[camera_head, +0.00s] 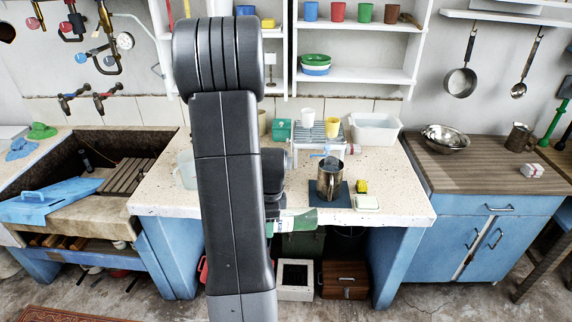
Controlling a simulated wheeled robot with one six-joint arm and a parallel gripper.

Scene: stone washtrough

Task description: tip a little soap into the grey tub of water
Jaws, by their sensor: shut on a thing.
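A green and white bottle-like container (298,221), perhaps the soap, lies nearly level at the worktop's front edge, its left part hidden behind my arm. My gripper (275,225) is mostly hidden behind my arm and seems shut on this container. I cannot make out a tub that is plainly grey. A pale, see-through tub (185,171) stands on the left of the worktop, partly behind my arm; whether it holds water I cannot tell. A whitish rectangular tub (374,129) stands at the back right.
A metal jug (329,183) stands on a blue mat (342,198) right of my gripper. A yellow sponge (361,186) and pale soap dish (366,203) are beside it. A rack (305,137) with cups is behind. The worktop (405,205) is clear at front right.

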